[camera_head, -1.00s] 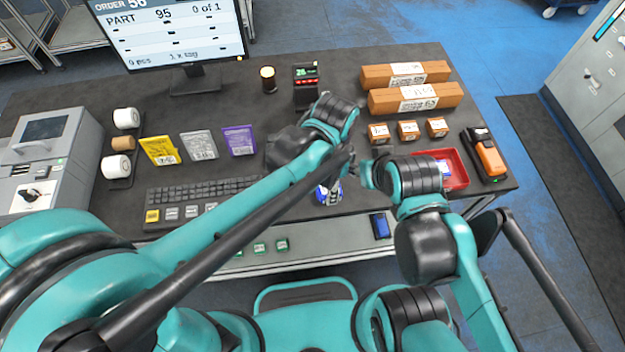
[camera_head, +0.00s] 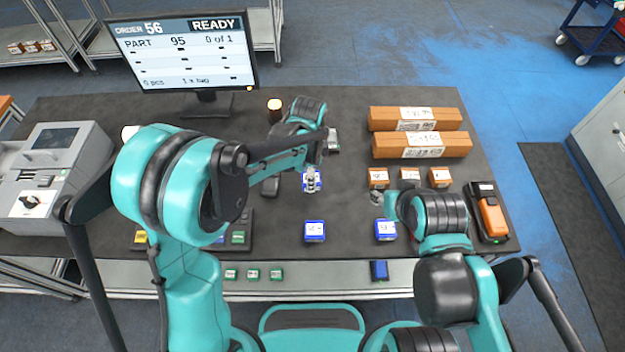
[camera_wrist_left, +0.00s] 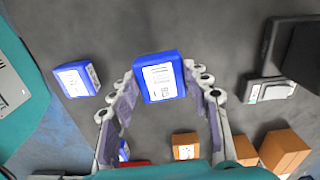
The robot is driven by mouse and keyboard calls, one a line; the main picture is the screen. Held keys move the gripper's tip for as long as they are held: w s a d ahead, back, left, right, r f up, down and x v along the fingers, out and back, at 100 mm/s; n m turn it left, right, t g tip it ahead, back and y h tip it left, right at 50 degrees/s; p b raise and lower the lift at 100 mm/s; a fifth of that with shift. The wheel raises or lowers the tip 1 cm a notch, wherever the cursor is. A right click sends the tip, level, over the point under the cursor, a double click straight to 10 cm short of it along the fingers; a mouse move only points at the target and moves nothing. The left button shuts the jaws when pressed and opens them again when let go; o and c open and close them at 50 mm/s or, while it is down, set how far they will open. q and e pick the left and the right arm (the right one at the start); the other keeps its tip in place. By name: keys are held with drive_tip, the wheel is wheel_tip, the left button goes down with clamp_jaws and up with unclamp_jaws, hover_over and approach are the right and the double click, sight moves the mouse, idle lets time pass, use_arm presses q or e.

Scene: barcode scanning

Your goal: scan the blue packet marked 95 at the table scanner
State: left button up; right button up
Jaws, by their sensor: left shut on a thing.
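My left gripper (camera_head: 311,174) is shut on a blue packet (camera_head: 311,186) with a white label, held over the middle of the table. The left wrist view shows this packet (camera_wrist_left: 158,80) between the fingertips, label towards the camera; its number is too small to read. Two more blue packets lie near the table's front edge, one in the middle (camera_head: 314,232) and one further right (camera_head: 386,231). The table scanner is mostly hidden behind my left arm; a grey part (camera_head: 333,140) shows beside it. My right gripper (camera_head: 377,198) is low over the table at right, its fingers too small to judge.
The monitor (camera_head: 183,50) reads order 56, READY, part 95, 0 of 1. Two long brown boxes (camera_head: 416,118) and several small orange boxes (camera_head: 409,176) are at right, with an orange handheld device (camera_head: 490,214) near the right edge.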

use_arm(q)
drive_tip(key=shift+w+f+b, duration=0.55)
drive_tip(key=shift+w+f, duration=0.7)
drive_tip(key=shift+w, duration=0.05)
idle(0.4)
drive_tip(key=shift+d+r+n+p, duration=0.1)
drive_tip(key=shift+r+n+p, duration=0.15)
drive_tip(key=shift+n+p, duration=0.1)
drive_tip(key=r+n+g+p, duration=0.1)
drive_tip(key=n+p, duration=0.1)
drive_tip(key=s+r+n+g+p, duration=0.1)
drive_tip(key=r+n+p, duration=0.1)
drive_tip(key=n, duration=0.1)
drive_tip(key=r+n+g+p, duration=0.1)
drive_tip(key=r+n+p, duration=0.1)
drive_tip(key=p, duration=0.1)
drive_tip(key=shift+s, duration=0.35)
drive_tip(key=shift+s+n+g, duration=0.1)
drive_tip(key=shift+n+g, duration=0.3)
drive_tip(key=shift+n, duration=0.05)
drive_tip(key=shift+w+f+n, duration=0.2)
drive_tip(key=shift+f+n, duration=0.1)
drive_tip(key=shift+w+f+b, duration=0.7)
drive_tip(key=shift+w+f, duration=1.45)
drive_tip(key=shift+w, duration=0.05)
